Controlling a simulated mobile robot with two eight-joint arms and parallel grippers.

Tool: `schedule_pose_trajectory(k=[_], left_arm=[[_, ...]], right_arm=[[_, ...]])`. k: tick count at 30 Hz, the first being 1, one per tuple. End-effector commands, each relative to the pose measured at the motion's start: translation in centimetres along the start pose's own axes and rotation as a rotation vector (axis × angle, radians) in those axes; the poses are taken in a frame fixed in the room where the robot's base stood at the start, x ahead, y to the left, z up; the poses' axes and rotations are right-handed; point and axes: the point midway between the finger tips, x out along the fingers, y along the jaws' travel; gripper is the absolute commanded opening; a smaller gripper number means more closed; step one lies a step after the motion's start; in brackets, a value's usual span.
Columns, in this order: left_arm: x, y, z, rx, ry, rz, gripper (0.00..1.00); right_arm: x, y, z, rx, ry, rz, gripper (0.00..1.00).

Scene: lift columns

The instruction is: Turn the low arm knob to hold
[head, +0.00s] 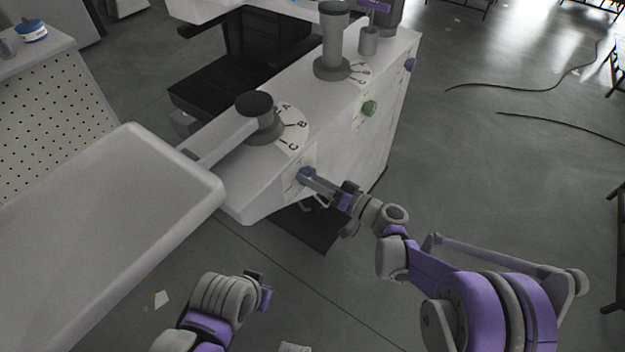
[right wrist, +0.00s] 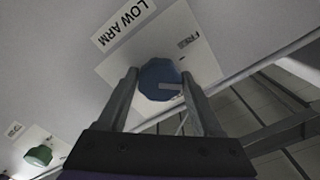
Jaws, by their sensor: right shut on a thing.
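The low arm knob is blue and faceted, with a light pointer mark, and shows in the right wrist view (right wrist: 160,80). It sits on a white plate (right wrist: 204,62) below the "LOW ARM" label (right wrist: 124,20). A word that looks like "FREE" is on the plate to the knob's right; no "hold" mark is readable. My right gripper (right wrist: 158,88) has a finger on each side of the knob and is shut on it. In the head view my right gripper (head: 314,182) reaches the knob (head: 305,174) on the cabinet's side. My left gripper (head: 262,285) is at the bottom, its jaws unclear.
A green knob (head: 369,108) sits farther along the white cabinet side (head: 345,150). Above are a low swing arm on an A-B-C dial (head: 295,125) and a grey column (head: 333,45). A broad white tray (head: 110,215) juts out at left. Floor at right is mostly open, with cables.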

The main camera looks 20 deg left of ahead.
Motion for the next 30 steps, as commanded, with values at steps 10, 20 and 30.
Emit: schedule_pose_trajectory(k=[10,20,30], left_arm=[[0.9,0.0,0.3,0.0,-0.003,0.0,0.0],[1.5,0.0,0.5,0.0,-0.005,0.0,0.0],[1.9,0.0,0.6,0.0,-0.007,0.0,0.0]], right_arm=[[0.0,0.0,0.1,0.328,0.0,0.001,0.11],[0.0,-0.1,0.0,0.617,0.0,0.001,0.11],[0.0,-0.1,0.0,0.81,0.0,0.001,0.11]])
